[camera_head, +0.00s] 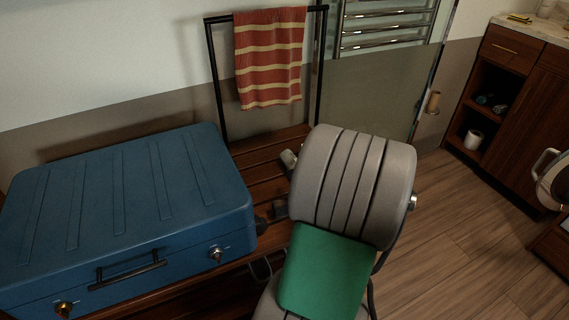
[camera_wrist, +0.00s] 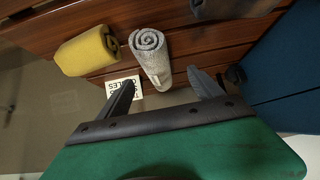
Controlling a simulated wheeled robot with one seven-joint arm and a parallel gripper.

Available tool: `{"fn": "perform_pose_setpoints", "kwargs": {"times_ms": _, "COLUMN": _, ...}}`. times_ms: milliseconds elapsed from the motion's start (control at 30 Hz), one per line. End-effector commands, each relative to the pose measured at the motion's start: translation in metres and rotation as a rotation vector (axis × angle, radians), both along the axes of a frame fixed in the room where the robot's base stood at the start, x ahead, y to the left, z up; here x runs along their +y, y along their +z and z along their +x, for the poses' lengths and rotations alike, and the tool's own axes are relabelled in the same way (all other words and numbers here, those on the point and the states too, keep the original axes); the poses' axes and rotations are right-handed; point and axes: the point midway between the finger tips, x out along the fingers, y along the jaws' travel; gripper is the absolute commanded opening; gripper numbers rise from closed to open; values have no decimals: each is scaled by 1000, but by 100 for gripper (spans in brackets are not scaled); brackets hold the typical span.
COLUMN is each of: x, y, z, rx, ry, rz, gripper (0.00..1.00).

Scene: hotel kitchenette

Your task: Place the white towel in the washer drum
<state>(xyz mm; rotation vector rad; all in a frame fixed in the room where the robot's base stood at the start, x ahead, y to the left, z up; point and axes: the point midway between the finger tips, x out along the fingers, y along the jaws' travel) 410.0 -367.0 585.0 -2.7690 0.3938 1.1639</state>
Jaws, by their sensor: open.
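The white towel (camera_wrist: 152,60) is a rolled, greyish-white cylinder on the wooden slats in the wrist view, with its spiral end showing. My gripper (camera_wrist: 161,80) is open, its two dark fingers apart and the towel lying just beyond and between them. I cannot tell whether they touch it. In the head view my arm covers much of this spot; a small pale shape beside it may be the towel's end. A round, pale-rimmed door (camera_head: 546,166), probably the washer's, is cut off at the right edge. The inside of the drum does not show.
A yellow rolled towel (camera_wrist: 84,54) and a printed card (camera_wrist: 124,86) are close to the white towel. A blue suitcase (camera_head: 120,210) fills the left of the slatted bench (camera_head: 262,172). A striped towel (camera_head: 270,60) hangs behind. Open floor (camera_head: 480,240) lies right.

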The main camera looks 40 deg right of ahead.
Motion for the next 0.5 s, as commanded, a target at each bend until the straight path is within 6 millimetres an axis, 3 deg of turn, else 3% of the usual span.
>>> {"fn": "perform_pose_setpoints", "kwargs": {"times_ms": 167, "x": -9, "y": -13, "z": 5, "rx": -10, "ry": -8, "rz": -5, "gripper": 76}}
{"fn": "perform_pose_setpoints", "kwargs": {"times_ms": 500, "x": -18, "y": -53, "z": 45, "rx": -8, "ry": -6, "rz": -5, "gripper": 76}}
